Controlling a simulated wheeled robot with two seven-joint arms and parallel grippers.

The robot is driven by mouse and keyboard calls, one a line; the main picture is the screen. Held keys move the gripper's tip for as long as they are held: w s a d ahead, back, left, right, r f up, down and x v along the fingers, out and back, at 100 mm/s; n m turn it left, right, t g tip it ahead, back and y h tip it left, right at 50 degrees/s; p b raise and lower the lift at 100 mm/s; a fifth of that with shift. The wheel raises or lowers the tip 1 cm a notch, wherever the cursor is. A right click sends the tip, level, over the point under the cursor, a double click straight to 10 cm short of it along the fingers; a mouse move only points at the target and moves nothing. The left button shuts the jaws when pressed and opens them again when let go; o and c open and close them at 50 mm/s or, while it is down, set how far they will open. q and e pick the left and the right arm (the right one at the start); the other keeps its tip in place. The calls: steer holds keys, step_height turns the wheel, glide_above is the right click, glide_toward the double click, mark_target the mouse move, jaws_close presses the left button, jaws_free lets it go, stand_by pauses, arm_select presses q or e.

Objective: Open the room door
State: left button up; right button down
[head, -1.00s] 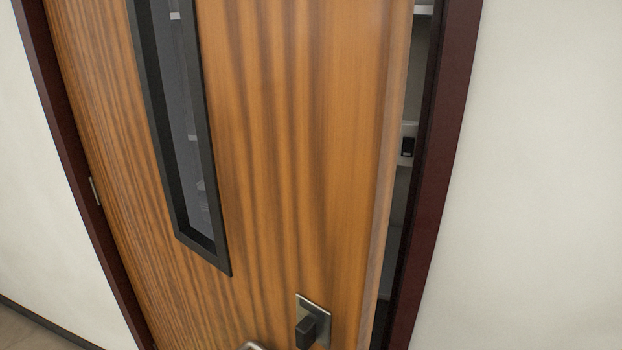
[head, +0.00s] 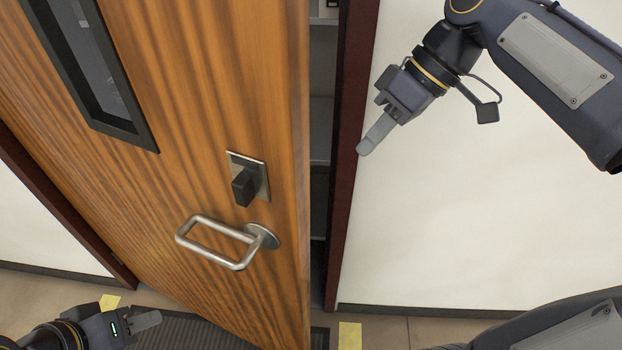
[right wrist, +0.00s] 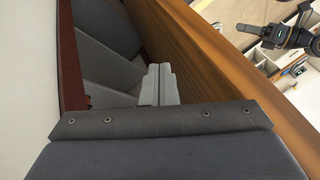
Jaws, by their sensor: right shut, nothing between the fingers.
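The wooden door (head: 215,90) stands ajar, with a gap between its right edge and the dark red frame (head: 347,150). A silver loop handle (head: 215,243) and a black latch knob (head: 245,187) are on its face. My right gripper (head: 366,146) is shut and empty, in front of the right jamb and wall, above and right of the handle. In the right wrist view its closed fingers (right wrist: 160,84) point toward the gap between frame and door edge; contact cannot be told. My left gripper (head: 150,319) is low at the left, apart from the handle; its jaws are unclear.
The door has a narrow black-framed window (head: 95,75). Shelving (head: 322,120) shows through the gap. White wall (head: 480,210) lies right of the frame. A dark mat (head: 215,332) and yellow notes (head: 350,336) are on the floor.

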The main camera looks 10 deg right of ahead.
steer(key=w+a+r+n+g, duration=0.1)
steer(key=w+r+n+g, duration=0.1)
steer(key=w+r+n, duration=0.15)
steer(key=s+a+f+b, duration=0.2)
steer(key=s+a+f, duration=0.2)
steer(key=a+f, duration=0.4)
steer(key=shift+a+f+y, duration=0.15)
steer(key=shift+f+y, duration=0.2)
steer(key=shift+y, duration=0.05)
steer(key=shift+n, duration=0.25)
